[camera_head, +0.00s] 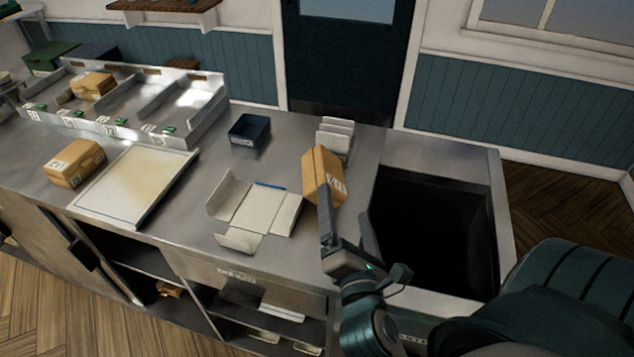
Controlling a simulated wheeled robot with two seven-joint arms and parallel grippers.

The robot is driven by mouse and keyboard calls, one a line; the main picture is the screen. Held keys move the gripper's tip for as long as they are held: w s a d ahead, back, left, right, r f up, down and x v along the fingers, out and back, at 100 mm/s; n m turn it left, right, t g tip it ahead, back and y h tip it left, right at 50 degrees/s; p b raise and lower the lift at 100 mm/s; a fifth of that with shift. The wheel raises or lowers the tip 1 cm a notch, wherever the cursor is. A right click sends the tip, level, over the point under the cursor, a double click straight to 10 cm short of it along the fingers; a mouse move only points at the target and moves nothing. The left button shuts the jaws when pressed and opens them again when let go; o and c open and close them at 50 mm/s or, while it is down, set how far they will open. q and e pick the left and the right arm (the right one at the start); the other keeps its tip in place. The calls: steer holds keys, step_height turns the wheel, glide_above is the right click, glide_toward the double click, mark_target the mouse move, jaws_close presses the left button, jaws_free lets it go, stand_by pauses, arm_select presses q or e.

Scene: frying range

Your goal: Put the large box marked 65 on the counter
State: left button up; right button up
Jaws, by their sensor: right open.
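A tan cardboard box (320,176) with a white printed label is at the right part of the steel counter (275,150), by the edge of the dark opening; its marking is too small to read surely. My right gripper (347,222) is open in front of this box, its fingers pointing toward it. One finger overlaps the box's lower edge in the picture; I cannot tell whether they touch. A second tan box (75,163) with a label lies at the counter's left. A third, smaller box (92,85) sits in the divided metal rack (205,122). My left gripper is not in view.
An unfolded white carton (255,207) lies in mid-counter, left of my right gripper. A pale board (135,183), a dark blue bin (248,131) and a white upright holder (335,138) also take up counter space. A deep dark well (430,228) opens at right.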

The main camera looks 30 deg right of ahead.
steer(key=b, duration=0.4)
glide_toward(337, 186)
steer(key=shift+s+a+r, duration=0.35)
steer(key=shift+s+r, duration=0.05)
steer(key=shift+s, duration=0.15)
steer(key=shift+s+a+r, duration=0.35)
steer(key=shift+s+r, duration=0.05)
steer(key=shift+s, duration=0.2)
steer(key=shift+f+b, duration=0.5)
steer(key=shift+f, duration=0.1)
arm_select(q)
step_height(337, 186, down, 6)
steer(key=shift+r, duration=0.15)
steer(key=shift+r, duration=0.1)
arm_select(e)
steer(key=shift+r, duration=0.1)
steer(key=shift+w+d+p, duration=0.3)
steer(key=shift+w+p, duration=0.15)
steer(key=shift+w, duration=0.15)
steer(key=p+x, duration=0.3)
steer(key=x, duration=0.6)
steer(key=shift+w+d+r, duration=0.1)
steer(key=shift+w+d, duration=0.15)
steer(key=shift+w, duration=0.1)
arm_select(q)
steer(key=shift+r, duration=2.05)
arm_select(e)
steer(key=shift+w+d, duration=0.25)
steer(key=shift+w, duration=0.2)
